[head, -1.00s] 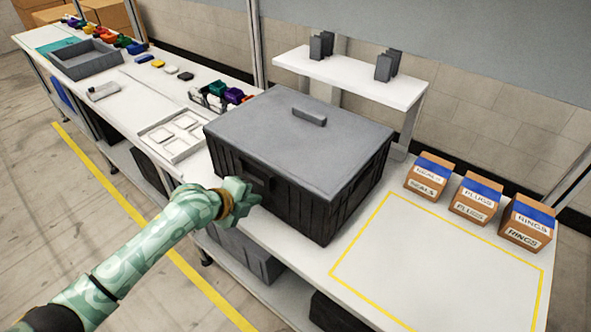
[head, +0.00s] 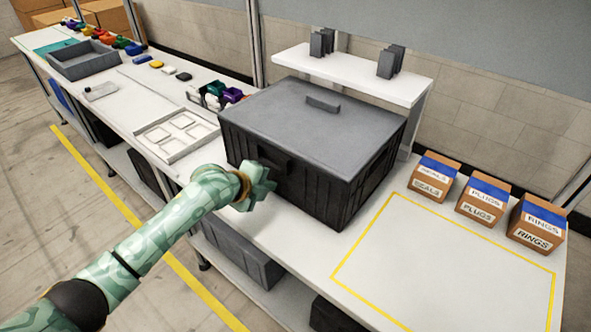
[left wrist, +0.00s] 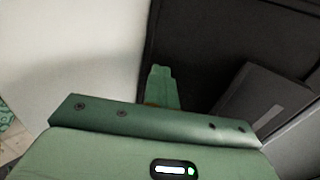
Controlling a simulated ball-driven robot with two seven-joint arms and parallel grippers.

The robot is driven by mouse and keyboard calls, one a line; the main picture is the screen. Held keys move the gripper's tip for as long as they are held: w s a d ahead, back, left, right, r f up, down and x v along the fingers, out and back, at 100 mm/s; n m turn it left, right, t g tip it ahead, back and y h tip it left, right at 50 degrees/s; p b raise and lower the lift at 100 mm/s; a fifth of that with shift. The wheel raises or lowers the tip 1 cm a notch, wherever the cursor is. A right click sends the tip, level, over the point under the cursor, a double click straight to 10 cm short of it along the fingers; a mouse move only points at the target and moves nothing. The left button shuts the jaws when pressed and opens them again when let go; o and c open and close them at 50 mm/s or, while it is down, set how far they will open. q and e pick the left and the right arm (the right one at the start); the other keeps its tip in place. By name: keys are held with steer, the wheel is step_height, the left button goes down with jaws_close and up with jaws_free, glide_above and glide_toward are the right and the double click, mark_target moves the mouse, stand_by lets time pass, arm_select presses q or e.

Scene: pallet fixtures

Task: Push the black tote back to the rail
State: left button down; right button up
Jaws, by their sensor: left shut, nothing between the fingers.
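The black tote (head: 335,190) with its grey lid (head: 310,125) stands upright on the white bench, left of the yellow outlined square. My left gripper (head: 268,186) is shut and empty, its tip at the tote's near front face, close to the handle (head: 277,172). It appears to touch the face, though the contact is partly hidden. In the left wrist view the closed fingers (left wrist: 162,85) lie over the tote's dark wall (left wrist: 195,45). A white shelf (head: 350,75) stands behind the tote; I cannot make out a separate rail. My right gripper is not in view.
Boxes of seals (head: 433,178), plugs (head: 483,199) and rings (head: 535,222) stand to the right. The yellow outlined area (head: 440,265) is clear. A grey tote (head: 240,250) is on the lower shelf.

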mark_target(275, 177)
arm_select(q)
steer(key=shift+w+d+b, duration=0.7)
steer(key=shift+w, duration=0.2)
steer(key=shift+w+d+b, duration=0.7)
steer(key=shift+w, duration=0.15)
steer(key=shift+s+a+r+p, duration=0.2)
steer(key=shift+s+a+p, duration=0.1)
steer(key=shift+p, duration=0.3)
steer(key=s+a+p, duration=0.2)
steer(key=s+p, duration=0.1)
steer(key=shift+s+a, duration=0.2)
steer(key=shift+a, duration=0.05)
steer(key=shift+s+a+f+p, duration=0.1)
steer(key=shift+s+a+p, duration=0.2)
steer(key=shift+s, duration=0.05)
steer(key=shift+f, duration=0.1)
